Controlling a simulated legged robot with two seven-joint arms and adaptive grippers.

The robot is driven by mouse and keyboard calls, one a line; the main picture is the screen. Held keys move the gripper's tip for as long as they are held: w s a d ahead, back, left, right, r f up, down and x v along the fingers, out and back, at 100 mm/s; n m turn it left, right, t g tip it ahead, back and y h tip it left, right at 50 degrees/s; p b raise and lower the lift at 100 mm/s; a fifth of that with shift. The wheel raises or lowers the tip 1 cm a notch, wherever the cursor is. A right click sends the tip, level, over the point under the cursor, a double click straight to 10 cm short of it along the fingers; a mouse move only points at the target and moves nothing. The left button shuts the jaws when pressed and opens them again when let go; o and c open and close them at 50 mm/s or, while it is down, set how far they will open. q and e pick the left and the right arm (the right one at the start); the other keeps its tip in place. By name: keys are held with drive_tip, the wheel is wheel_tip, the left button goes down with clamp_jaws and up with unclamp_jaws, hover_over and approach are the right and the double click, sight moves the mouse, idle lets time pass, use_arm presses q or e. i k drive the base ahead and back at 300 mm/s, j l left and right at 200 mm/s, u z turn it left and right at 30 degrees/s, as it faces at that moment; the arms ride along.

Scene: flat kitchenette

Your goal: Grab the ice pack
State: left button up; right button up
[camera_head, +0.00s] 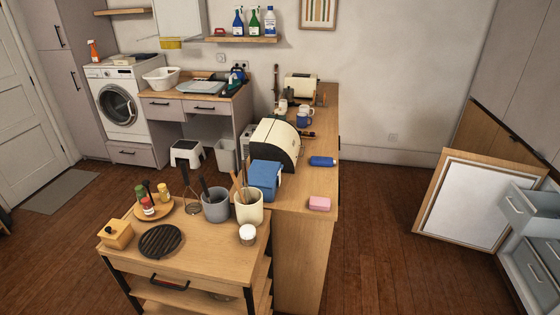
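A small flat dark-blue object (322,161), which looks like the ice pack, lies on the wooden counter (300,206) near its right edge. It is too small to read any marking. A pink, rounded, block-like object (319,203) lies on the counter nearer to me, by the front right corner. A larger blue box or bag (265,179) stands to the left, against the cream bread bin (276,144). Neither of my grippers is in view.
A wooden trolley (200,267) stands left of the counter end, with utensil pots (249,208), a white jar (247,235) and a black round trivet (160,241). Mugs (304,117) stand farther back. The floor right of the counter is clear up to a leaning framed board (470,203).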

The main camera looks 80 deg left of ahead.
sight(320, 161)
drive_tip(key=u, duration=2.45)
drive_tip(key=i+l+u, duration=0.1)
drive_tip(key=u, duration=0.4)
drive_tip(key=i+l+u, duration=0.1)
drive_tip(key=u, duration=0.35)
drive_tip(key=i+l+u, duration=0.2)
drive_tip(key=l, duration=0.3)
drive_tip(key=i+l+u, duration=0.15)
drive_tip(key=l, duration=0.4)
drive_tip(key=l+u, duration=0.2)
drive_tip(key=l, duration=0.35)
drive_tip(key=i+l+u, duration=0.15)
drive_tip(key=l, duration=0.4)
